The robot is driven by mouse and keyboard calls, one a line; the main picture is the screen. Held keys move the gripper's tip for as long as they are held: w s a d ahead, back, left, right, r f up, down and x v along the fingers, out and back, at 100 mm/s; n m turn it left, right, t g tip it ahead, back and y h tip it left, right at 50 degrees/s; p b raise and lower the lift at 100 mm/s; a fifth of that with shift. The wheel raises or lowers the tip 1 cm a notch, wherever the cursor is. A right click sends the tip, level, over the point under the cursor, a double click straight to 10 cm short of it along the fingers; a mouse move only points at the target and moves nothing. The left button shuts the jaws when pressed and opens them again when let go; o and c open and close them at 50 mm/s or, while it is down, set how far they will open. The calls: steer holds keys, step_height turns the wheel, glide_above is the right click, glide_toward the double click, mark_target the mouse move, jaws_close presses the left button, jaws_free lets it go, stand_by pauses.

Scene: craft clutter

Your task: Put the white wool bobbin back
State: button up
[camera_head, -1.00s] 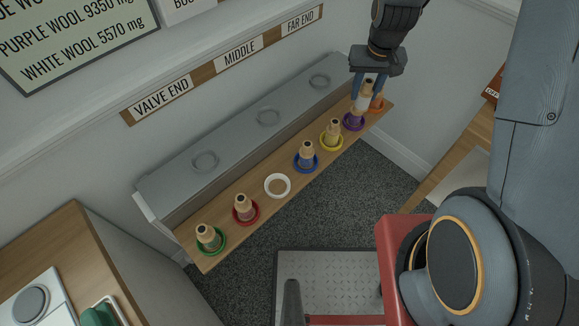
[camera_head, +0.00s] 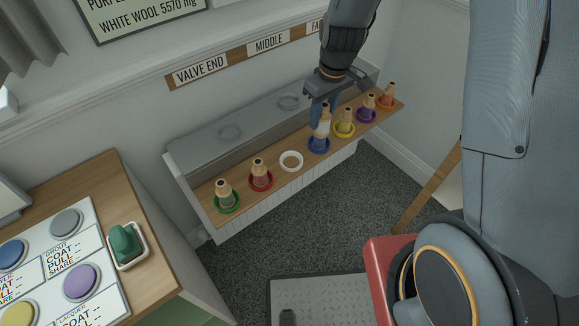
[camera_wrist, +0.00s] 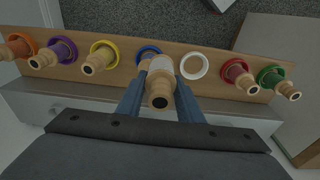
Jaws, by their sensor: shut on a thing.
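My gripper (camera_head: 322,108) is shut on the white wool bobbin (camera_head: 323,127), with its fingers on either side. The bobbin is roughly upright above the shelf, in front of or over the blue ring (camera_head: 319,148). In the wrist view the bobbin (camera_wrist: 160,88) sits between the fingers, pale wool showing toward the shelf. The white ring (camera_head: 291,161) on the wooden shelf (camera_head: 276,182) is empty, just left of the bobbin in the head view. It also shows in the wrist view (camera_wrist: 205,66), right of the bobbin. The bobbin at the blue ring is mostly hidden.
Red (camera_head: 260,175) and green (camera_head: 227,197) bobbins stand left of the white ring. Yellow (camera_head: 344,122), purple (camera_head: 367,107) and orange (camera_head: 387,97) ones stand to the right. A grey ledge (camera_head: 260,118) runs behind the shelf. A counter with buttons (camera_head: 150,250) is at left.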

steer(key=s+a+n+y+b, duration=0.1)
steer(key=s+a+n+b, duration=0.2)
steer(key=a+n, duration=0.6)
steer(key=shift+g, duration=0.4)
step_height(320, 180, down, 11)
steer(key=shift+a+r+p, duration=0.1)
steer(key=shift+r+p, duration=0.05)
steer(key=shift+p, duration=0.25)
steer(key=o, duration=1.1)
steer(key=shift+c, duration=0.2)
